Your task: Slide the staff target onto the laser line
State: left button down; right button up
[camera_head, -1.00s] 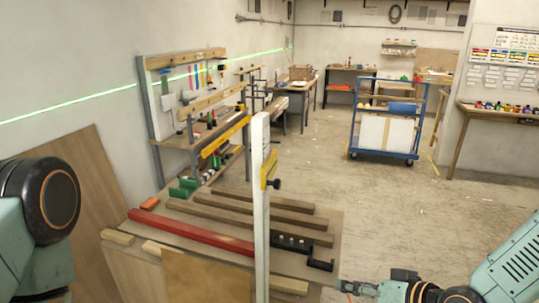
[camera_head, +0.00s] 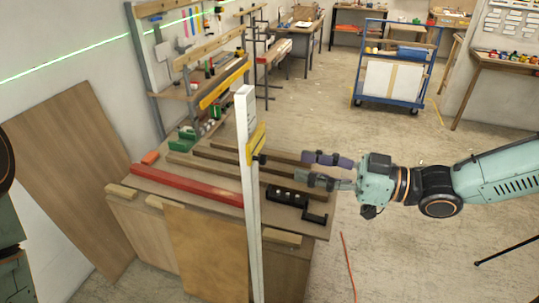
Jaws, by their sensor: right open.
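The white staff (camera_head: 246,190) stands upright in front of the workbench. The yellow target (camera_head: 256,142) sits on its upper part, with a dark knob on its right side. The green laser line (camera_head: 90,55) runs along the left wall and rises to the right, higher in the picture than the target. My right gripper (camera_head: 308,168) reaches in from the right over the bench, fingers pointing left toward the staff. It is open and empty, a short way right of the knob and apart from it. The left gripper is out of view; only part of my left arm shows at the left edge.
The workbench (camera_head: 140,175) holds a red beam (camera_head: 187,183), brown wooden bars and black parts (camera_head: 288,196). A wood panel (camera_head: 70,170) leans on the left wall. A blue cart (camera_head: 392,82) stands farther back. The floor at right is mostly clear.

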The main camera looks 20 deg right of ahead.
aim_at(266, 160)
jog(key=b+x, duration=0.3)
jog(key=shift+a, duration=0.4)
jog(key=b+x, duration=0.1)
jog(key=x, duration=0.2)
jog(key=shift+s+a+r, duration=0.1)
jog(key=shift+a, duration=0.2)
jog(key=shift+w+a, duration=0.4)
jog(key=shift+c, duration=1.3)
jog(key=shift+w+d, duration=0.1)
jog(key=shift+d, duration=0.1)
jog(key=shift+c, duration=1.4)
grip_shut()
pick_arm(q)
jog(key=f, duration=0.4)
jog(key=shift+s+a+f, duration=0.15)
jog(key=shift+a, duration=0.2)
pick_arm(e)
jog(key=shift+a, duration=0.15)
